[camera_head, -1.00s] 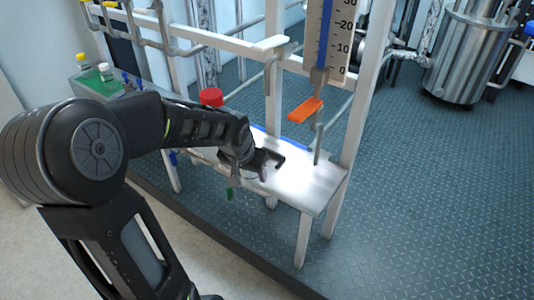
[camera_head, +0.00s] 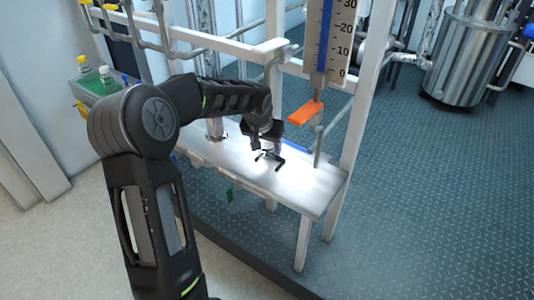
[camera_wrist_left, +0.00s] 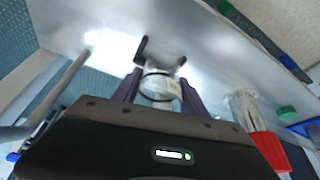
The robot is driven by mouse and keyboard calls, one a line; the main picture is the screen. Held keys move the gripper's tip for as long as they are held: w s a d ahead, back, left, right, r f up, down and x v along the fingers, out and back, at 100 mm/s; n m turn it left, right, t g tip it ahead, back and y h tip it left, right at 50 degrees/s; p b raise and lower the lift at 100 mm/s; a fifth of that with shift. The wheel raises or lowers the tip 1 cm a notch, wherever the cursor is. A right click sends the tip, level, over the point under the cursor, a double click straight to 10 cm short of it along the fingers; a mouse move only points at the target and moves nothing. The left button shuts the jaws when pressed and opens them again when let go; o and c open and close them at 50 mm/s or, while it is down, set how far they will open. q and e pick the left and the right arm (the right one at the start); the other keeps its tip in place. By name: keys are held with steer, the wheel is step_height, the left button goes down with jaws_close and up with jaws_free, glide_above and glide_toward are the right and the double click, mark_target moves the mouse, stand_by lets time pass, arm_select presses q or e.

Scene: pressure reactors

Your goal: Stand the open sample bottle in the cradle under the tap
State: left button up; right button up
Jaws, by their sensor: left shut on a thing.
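My left gripper (camera_head: 268,150) points down over the white bench (camera_head: 305,190), to the left of the orange tap handle (camera_head: 305,112). It also shows in the left wrist view (camera_wrist_left: 160,80), shut on a pale, clear sample bottle (camera_wrist_left: 161,88) with a dark ring around it. The arm and fingers mostly hide the bottle in the head view. A dark forked piece (camera_wrist_left: 141,47) shows just beyond the fingers; I cannot tell whether it is the cradle. Contact between bottle and bench is unclear. My right gripper is out of view.
A red-topped part (camera_wrist_left: 268,148) is close on the right in the wrist view. Capped bottles (camera_head: 107,75) stand on a green surface at the left. A steel vessel (camera_head: 468,50) is far right.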

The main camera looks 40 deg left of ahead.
mark_target(267, 153)
arm_select(q)
step_height(267, 153, down, 3)
steer(key=shift+f, duration=0.15)
steer(key=shift+s, duration=0.1)
steer(key=shift+f+b, duration=0.2)
steer(key=shift+b, duration=0.15)
steer(key=o, duration=1.4)
steer(key=shift+o, duration=0.2)
steer(key=shift+r, duration=0.25)
steer(key=p+v, duration=0.2)
steer(key=v, duration=1)
steer(key=shift+d, duration=0.1)
